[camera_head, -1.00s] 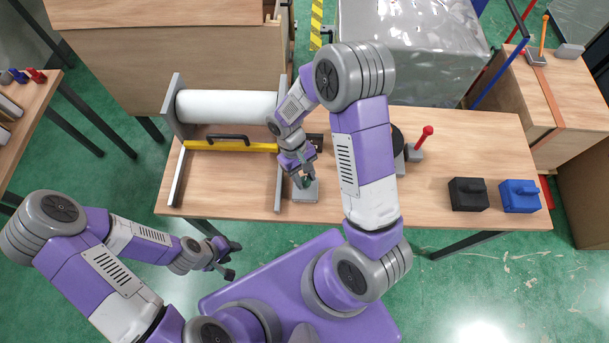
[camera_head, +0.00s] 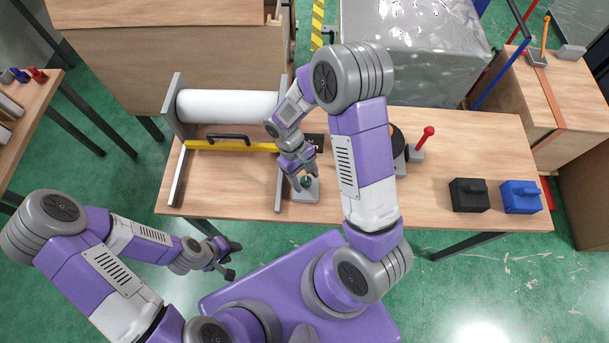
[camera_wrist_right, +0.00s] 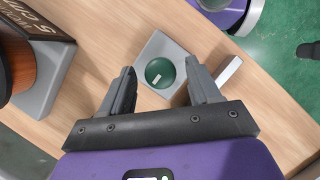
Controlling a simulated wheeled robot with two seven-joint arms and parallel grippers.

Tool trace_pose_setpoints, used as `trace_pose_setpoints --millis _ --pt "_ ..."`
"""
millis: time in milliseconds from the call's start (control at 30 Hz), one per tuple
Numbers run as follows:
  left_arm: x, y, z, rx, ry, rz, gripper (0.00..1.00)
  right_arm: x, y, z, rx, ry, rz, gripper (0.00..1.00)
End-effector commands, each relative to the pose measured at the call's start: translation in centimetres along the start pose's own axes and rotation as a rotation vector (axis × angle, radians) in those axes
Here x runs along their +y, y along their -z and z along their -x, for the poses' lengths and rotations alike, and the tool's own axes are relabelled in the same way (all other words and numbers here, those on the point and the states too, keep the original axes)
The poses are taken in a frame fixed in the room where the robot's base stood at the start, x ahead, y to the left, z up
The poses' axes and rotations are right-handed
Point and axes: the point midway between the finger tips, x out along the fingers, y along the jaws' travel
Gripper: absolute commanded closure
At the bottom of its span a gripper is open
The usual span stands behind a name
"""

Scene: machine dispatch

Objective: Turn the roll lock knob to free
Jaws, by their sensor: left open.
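The green round knob (camera_head: 306,182) sits on a light grey square plate (camera_head: 305,196) near the table's front edge. The right wrist view shows the knob (camera_wrist_right: 160,73) with a short white mark on its lower left part, on the plate (camera_wrist_right: 155,45). My right gripper (camera_head: 307,177) is open over the knob. In the wrist view its two fingers stand apart on either side of the knob, with a gap on both sides. My left gripper (camera_head: 231,260) is open and empty, off the table's front edge.
A white roll (camera_head: 226,106) lies in a grey frame behind a yellow bar (camera_head: 230,146) with a black handle. A red-knobbed lever (camera_head: 421,142), a black block (camera_head: 468,194) and a blue block (camera_head: 520,196) stand to the right.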

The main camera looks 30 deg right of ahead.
Motion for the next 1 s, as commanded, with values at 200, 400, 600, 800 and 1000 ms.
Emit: trace_pose_setpoints --millis 200,400,600,800,1000 --pt "0.0 0.0 0.0 0.0 0.0 0.0 0.57 0.0 0.0 0.0 0.0 0.001 -0.001 0.38" --pt "0.0 0.0 0.1 0.0 0.0 0.0 0.57 0.0 0.1 1.6 0.004 0.0 -0.003 0.38" --pt "0.1 0.0 0.3 0.0 0.0 0.0 0.57 0.0 0.1 5.0 0.005 0.0 -0.001 0.38" --pt "0.1 0.0 0.3 0.0 0.0 0.0 0.57 0.0 0.1 7.2 0.002 0.0 -0.001 0.38" --pt "0.1 0.0 0.3 0.0 0.0 0.0 0.57 0.0 0.0 7.6 0.0 0.0 -0.001 0.38"
